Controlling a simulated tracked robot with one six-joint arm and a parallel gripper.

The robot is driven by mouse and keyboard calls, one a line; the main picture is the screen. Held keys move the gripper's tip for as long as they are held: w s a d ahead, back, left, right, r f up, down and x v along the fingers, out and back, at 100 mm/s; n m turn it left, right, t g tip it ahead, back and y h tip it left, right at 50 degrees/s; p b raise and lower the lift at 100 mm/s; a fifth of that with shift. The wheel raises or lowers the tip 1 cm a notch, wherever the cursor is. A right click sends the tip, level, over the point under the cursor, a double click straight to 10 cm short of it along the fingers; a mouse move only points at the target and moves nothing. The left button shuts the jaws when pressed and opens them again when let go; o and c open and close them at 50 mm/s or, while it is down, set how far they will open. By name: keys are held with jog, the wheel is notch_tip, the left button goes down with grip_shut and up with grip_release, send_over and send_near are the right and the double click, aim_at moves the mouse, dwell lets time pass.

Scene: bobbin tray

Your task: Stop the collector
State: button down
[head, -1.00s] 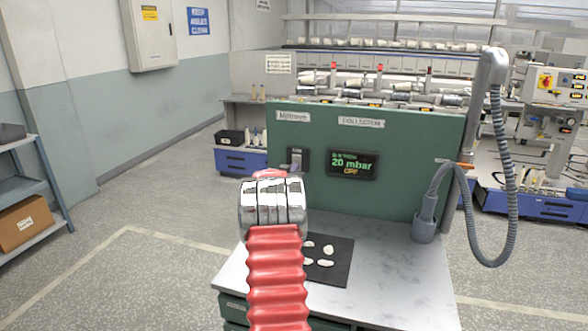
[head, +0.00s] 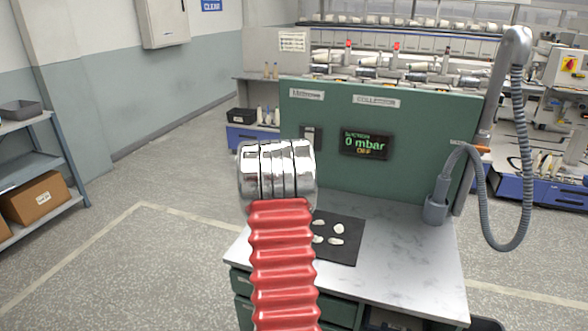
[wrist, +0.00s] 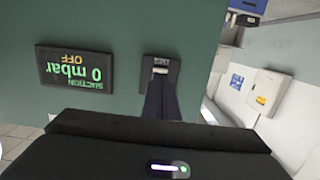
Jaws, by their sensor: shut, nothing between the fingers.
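The green collector panel (head: 420,165) stands at the back of the worktable. Its display (head: 366,145) reads suction 0 mbar and OFF; it shows upside down in the wrist view (wrist: 76,67). The switch plate (head: 311,138) is left of the display, partly hidden by my arm in the head view. In the wrist view, the switch (wrist: 160,70) has a pale lever at the tips of my gripper (wrist: 161,84). My gripper's dark fingers are together and empty. I cannot tell whether they touch the lever. My gripper is hidden behind my arm in the head view.
The worktable (head: 400,250) holds a dark mat (head: 348,252) with several small white pieces. A grey suction hose (head: 480,210) hangs at the table's right. A shelf (head: 35,160) with a cardboard box (head: 35,197) stands at the left. Open floor lies between.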

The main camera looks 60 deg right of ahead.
jog(key=a, duration=0.6)
jog(key=shift+s+f, duration=0.35)
jog(key=shift+s, duration=0.1)
